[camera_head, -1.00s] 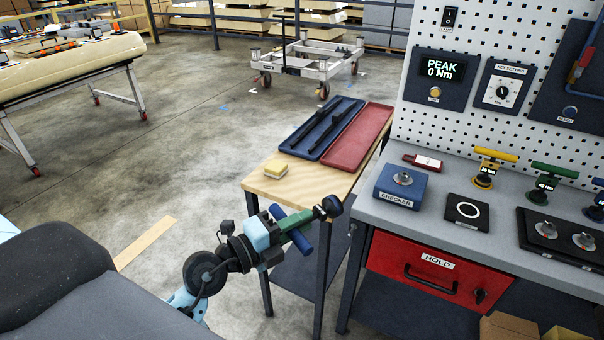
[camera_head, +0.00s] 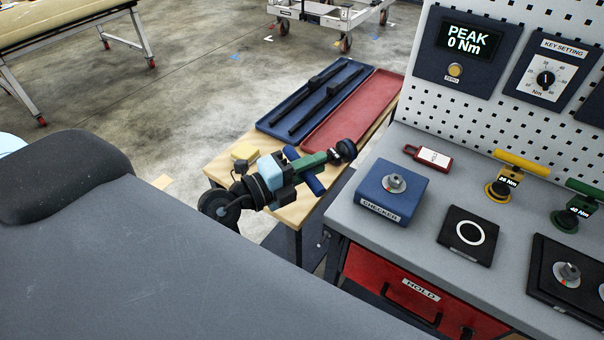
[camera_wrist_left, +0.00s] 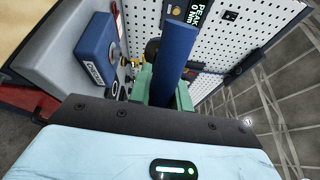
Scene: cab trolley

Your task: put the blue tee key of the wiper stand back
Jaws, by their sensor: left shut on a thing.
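My left gripper (camera_head: 318,164) is shut on the blue tee key (camera_head: 314,185), with its green fingers across the blue bar. The key's dark round end (camera_head: 346,150) points right, toward the bench. The gripper is in the air over the near part of the wooden side table (camera_head: 218,167). In the left wrist view the blue bar (camera_wrist_left: 178,45) stands between the green fingers. My right gripper is not in view. Nothing in view is marked as the wiper stand; a blue tray (camera_head: 275,122) with two black wiper-like arms lies on the side table.
The grey bench (camera_head: 365,235) carries a blue checker box (camera_head: 391,193), a red tag (camera_head: 429,158), a black ring pad (camera_head: 469,235), yellow (camera_head: 513,170) and green (camera_head: 575,205) tee keys and a dark knob panel (camera_head: 575,268).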

